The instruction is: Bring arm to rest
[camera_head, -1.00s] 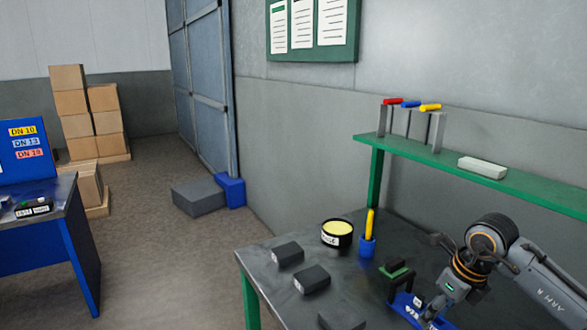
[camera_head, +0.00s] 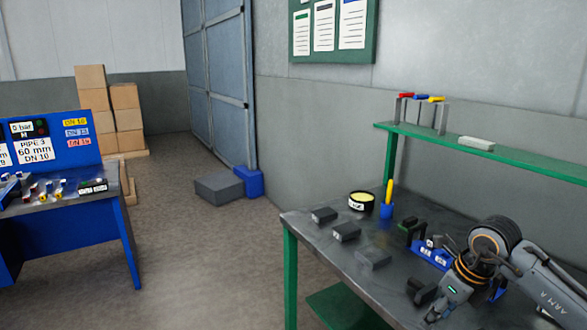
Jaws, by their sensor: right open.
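My right arm comes in from the lower right over the dark workbench (camera_head: 308,229). Its gripper (camera_head: 425,305) is at the end of the wrist, above the front part of the bench, open and seen small. I see nothing held in it. Black blocks lie on the bench to its left, one at the back (camera_head: 323,215) and one in front of it (camera_head: 346,231). A blue fixture (camera_head: 432,254) stands behind the gripper, partly hidden by my arm. My left gripper is not in view.
A blue station (camera_head: 80,230) stands at the left.

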